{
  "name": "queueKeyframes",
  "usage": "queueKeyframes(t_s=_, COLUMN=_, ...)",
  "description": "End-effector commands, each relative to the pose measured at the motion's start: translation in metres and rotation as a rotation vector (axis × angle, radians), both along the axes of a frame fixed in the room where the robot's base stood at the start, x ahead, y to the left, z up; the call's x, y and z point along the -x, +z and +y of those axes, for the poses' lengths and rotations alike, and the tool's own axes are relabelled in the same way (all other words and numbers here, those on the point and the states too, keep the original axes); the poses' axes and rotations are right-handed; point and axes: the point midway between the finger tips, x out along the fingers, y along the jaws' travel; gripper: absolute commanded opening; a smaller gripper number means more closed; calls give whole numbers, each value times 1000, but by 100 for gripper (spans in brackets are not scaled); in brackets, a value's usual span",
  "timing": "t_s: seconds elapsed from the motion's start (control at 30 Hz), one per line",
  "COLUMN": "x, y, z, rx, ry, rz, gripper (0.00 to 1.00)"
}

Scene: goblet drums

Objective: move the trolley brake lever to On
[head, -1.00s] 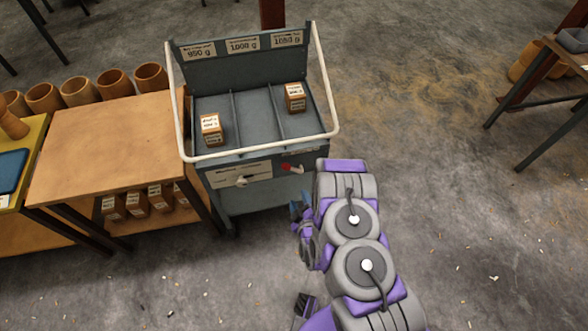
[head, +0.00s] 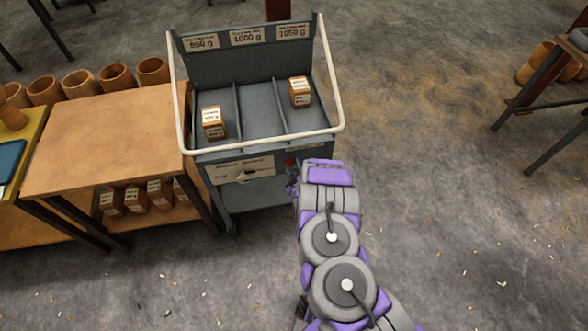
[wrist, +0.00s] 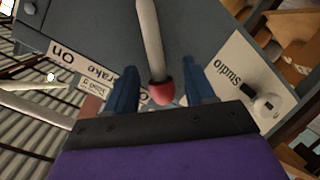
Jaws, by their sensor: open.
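The trolley (head: 262,160) is dark grey with a white rail and stands in the upper middle of the head view. Its brake lever (wrist: 150,45) is a pale rod with a red knob, seen in the wrist view. My gripper (wrist: 162,85) is open, with one blue finger on each side of the red knob; contact cannot be told. The "On" label (wrist: 67,53) lies left of the knob, beside the word "Brake"; another label near the left finger is mostly hidden. In the head view, my gripper (head: 292,182) is at the trolley's front, largely hidden by my arm.
A trolley front plate with a switch (head: 243,175) sits left of the brake, also seen as "Studio" (wrist: 228,75).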

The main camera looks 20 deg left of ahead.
Motion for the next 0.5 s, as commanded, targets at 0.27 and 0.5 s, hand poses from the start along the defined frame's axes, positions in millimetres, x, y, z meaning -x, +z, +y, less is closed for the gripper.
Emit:
queueKeyframes(t_s=0.27, x=-10, y=-3, z=7, rx=0, ry=0, rz=0, gripper=54)
queueKeyframes(t_s=0.5, x=-10, y=-3, z=7, rx=2, ry=0, rz=1, gripper=52)
